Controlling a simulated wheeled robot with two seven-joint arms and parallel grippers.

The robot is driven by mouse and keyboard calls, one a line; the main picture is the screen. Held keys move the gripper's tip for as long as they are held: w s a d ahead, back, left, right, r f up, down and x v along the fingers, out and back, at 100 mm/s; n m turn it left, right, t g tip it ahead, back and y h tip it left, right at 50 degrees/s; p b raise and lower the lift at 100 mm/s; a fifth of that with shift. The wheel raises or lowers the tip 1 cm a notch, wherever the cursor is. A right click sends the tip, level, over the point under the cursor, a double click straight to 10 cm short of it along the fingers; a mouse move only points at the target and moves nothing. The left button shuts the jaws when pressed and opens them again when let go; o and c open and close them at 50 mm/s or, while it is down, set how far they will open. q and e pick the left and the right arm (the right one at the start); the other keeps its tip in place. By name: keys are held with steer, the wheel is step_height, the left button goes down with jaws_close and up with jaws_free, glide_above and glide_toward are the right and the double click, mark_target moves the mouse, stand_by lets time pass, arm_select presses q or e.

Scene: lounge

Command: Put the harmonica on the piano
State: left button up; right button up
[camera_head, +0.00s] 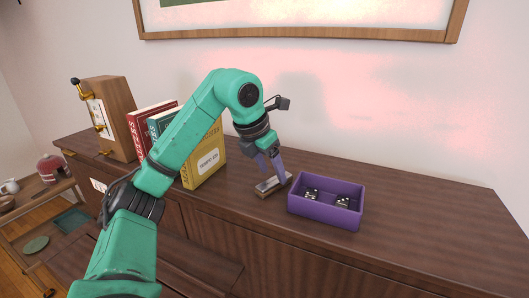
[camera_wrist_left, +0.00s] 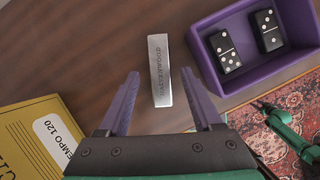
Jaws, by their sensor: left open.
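The harmonica (camera_wrist_left: 160,70) is a silver bar with lettering, lying flat on a dark wooden top. It also shows in the head view (camera_head: 267,186), partly covered by my fingers. My left gripper (camera_head: 275,180) points down at it. The dark wooden piece, which looks like the piano (camera_head: 420,215), carries the harmonica. Part of my green right arm (camera_wrist_left: 290,128) shows small over the rug; its jaws are unclear.
A purple open box (camera_head: 325,207) with black dice-like pieces stands just right of the harmonica. A yellow book (camera_head: 205,165), a teal book, a red book (camera_head: 148,118) and a wooden metronome-like case (camera_head: 110,115) stand left. The top is clear at the right.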

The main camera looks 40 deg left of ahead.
arm_select(q)
steer(key=p+v, duration=0.3)
steer(key=v, duration=0.6)
steer(key=shift+f, duration=0.1)
